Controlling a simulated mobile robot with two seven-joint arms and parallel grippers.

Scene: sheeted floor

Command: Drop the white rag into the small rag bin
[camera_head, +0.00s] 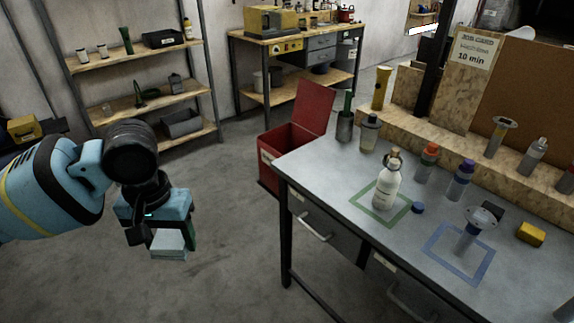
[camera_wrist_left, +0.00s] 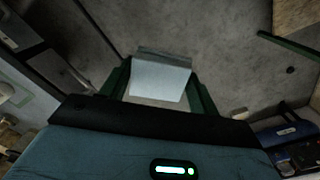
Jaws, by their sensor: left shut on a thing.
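My left gripper (camera_head: 166,240) is shut on the white rag (camera_head: 168,246) and holds it in the air over bare floor, left of the workbench. In the left wrist view the rag (camera_wrist_left: 160,78) hangs between the two dark green fingers. A red bin (camera_head: 288,148) with its lid standing open is on the floor behind the workbench's left end. The rag is apart from it, to its left and nearer to me. The inside of the bin is mostly hidden. My right gripper is not in view.
The workbench (camera_head: 330,168) fills the right side, with a white bottle (camera_head: 388,184), several other bottles and a yellow block (camera_head: 531,233) on it. Shelves (camera_head: 140,95) and a second bench (camera_head: 292,40) stand at the back. The floor between is clear.

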